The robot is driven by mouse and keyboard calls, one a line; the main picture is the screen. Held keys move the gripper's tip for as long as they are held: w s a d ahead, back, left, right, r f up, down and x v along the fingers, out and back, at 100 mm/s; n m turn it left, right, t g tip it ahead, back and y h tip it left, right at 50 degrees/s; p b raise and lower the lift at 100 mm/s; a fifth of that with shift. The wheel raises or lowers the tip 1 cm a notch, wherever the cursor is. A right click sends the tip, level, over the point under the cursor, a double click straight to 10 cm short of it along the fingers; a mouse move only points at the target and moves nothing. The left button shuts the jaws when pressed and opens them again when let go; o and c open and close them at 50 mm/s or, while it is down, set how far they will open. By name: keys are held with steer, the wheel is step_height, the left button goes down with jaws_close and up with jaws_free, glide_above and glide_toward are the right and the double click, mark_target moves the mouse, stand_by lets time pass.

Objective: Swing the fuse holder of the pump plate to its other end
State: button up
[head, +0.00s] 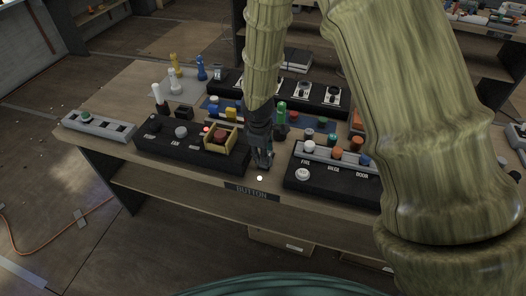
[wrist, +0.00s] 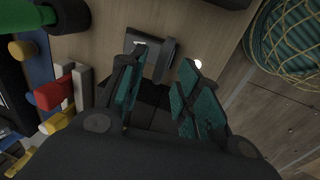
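My gripper (head: 262,160) points down at the front of the table, between two black panels. In the wrist view my gripper (wrist: 160,82) has its two green-padded fingers apart, with nothing seen held between them. A small grey plate with a dark upright block (wrist: 163,60) lies just beyond the fingertips, nearer the left finger; it may be the fuse holder. The left finger partly covers it, and I cannot tell whether they touch. In the head view my gripper hides this spot.
A black knob panel with a yellow-framed red button (head: 221,137) stands left of my gripper. A black panel (head: 330,185) with several coloured buttons stands close on the right. Green, red and yellow pieces (wrist: 52,92) lie left in the wrist view. A BUTTON label (head: 252,191) marks the front edge.

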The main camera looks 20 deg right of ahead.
steer(key=shift+w+f, duration=0.1)
steer(key=shift+f, duration=0.7)
jaws_close()
